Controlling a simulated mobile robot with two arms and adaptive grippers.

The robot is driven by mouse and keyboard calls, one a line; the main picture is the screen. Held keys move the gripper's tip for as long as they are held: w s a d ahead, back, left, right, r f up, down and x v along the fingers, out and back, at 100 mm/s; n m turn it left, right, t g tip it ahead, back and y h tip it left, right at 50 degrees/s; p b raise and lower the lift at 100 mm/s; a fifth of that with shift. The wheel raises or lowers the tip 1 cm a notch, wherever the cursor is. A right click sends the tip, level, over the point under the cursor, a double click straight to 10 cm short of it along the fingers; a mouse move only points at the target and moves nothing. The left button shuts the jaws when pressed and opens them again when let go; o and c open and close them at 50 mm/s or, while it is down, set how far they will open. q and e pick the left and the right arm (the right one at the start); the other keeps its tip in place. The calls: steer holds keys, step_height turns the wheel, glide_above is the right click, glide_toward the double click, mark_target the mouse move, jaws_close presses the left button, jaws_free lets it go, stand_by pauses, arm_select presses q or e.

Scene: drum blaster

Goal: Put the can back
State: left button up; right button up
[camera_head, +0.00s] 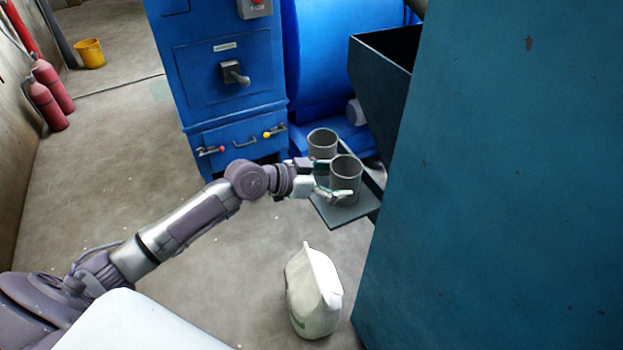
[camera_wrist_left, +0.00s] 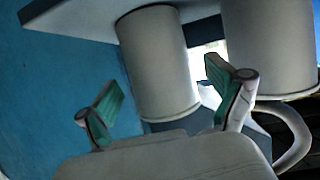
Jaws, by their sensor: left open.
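Two grey, open-topped cans stand upright side by side on a small dark shelf (camera_head: 347,214). The near can (camera_head: 346,181) is between the spread fingers of my left gripper (camera_head: 334,179). One finger passes between the two cans and the other lies along the near can's front side. The far can (camera_head: 322,143) stands just behind. In the left wrist view, which looks upside down, the near can (camera_wrist_left: 158,65) shows between the teal-padded fingers of my open left gripper (camera_wrist_left: 168,98). The far can (camera_wrist_left: 265,45) is outside the right finger. My right gripper is out of view.
A large teal panel (camera_head: 490,180) stands close at the right of the shelf. A dark hopper (camera_head: 385,75) and blue machine (camera_head: 225,80) are behind. A white sack (camera_head: 314,292) stands on the floor below. The floor at left is mostly clear.

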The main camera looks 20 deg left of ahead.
arm_select(q)
steer(key=b+v, duration=0.1)
steer(key=v, duration=0.7)
steer(key=s+a+f+n+y, duration=0.15)
steer(key=a+f, duration=0.25)
steer(key=f, duration=0.6)
steer(key=a+f+n+y, duration=0.3)
steer(key=a+f, duration=0.2)
steer(key=f, duration=0.4)
steer(key=s+a+f+n+y, duration=0.15)
steer(key=a+f, duration=0.25)
steer(key=f, duration=0.6)
steer(key=s+d+f+n+g+y, duration=0.1)
steer(key=s+d+f+g+y, duration=0.15)
steer(key=s+f, duration=0.9)
steer(key=s+d+f+g+y, duration=0.1)
steer(key=s+d+f+g, duration=0.15)
steer(key=s+f, duration=0.9)
steer(key=s+d+f+g, duration=0.2)
steer(key=s+d+f, duration=0.1)
steer(key=s, duration=0.6)
steer(key=s+d+f+m+g, duration=0.1)
steer(key=s+d+f, duration=0.3)
steer(key=s, duration=0.4)
steer(key=shift+s+d+g, duration=0.35)
steer(key=shift+d+g, duration=0.15)
steer(key=shift+d, duration=0.25)
steer(key=shift+h, duration=0.25)
